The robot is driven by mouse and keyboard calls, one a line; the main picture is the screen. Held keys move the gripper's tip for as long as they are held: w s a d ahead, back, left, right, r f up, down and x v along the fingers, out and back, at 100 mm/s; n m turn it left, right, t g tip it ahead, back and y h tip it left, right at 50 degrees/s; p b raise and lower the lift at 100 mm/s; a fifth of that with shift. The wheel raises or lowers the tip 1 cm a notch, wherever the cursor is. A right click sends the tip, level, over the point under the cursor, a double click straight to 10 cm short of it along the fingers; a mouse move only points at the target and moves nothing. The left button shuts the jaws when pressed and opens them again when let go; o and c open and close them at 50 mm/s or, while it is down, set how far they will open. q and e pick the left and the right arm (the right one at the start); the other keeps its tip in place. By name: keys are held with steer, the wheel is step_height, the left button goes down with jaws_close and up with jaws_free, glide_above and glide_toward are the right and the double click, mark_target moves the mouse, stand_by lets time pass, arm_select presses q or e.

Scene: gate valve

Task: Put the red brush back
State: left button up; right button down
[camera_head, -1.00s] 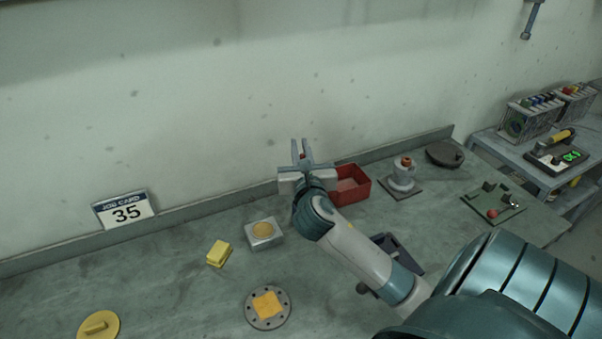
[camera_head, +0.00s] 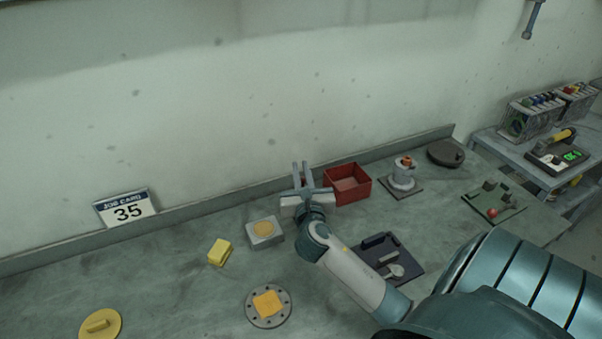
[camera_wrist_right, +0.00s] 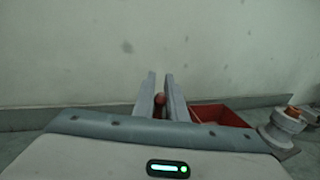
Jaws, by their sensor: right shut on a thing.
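My right gripper (camera_head: 301,168) is near the back of the bench, left of the red box, its fingers toward the wall. It is shut on the red brush, of which only a small rounded red end (camera_wrist_right: 160,99) shows between the fingers in the right wrist view. The rest of the brush is hidden by the fingers and the gripper body. A dark tray (camera_head: 412,270) with a dark block, a grey bar and a pale spoon-like tool lies to the right of my right forearm. My left gripper is not in view.
An open red box (camera_head: 348,193) stands just right of the gripper. A grey valve part (camera_head: 403,178) is farther right. The left bench is mostly clear.

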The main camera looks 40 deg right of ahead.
steer(key=shift+f, duration=0.6)
steer(key=c, duration=1.8)
jaws_free()
steer(key=shift+o, duration=0.2)
steer(key=b+v, duration=0.2)
steer(key=v, duration=1)
steer(key=shift+r+b, duration=0.2)
steer(key=shift+b, duration=0.15)
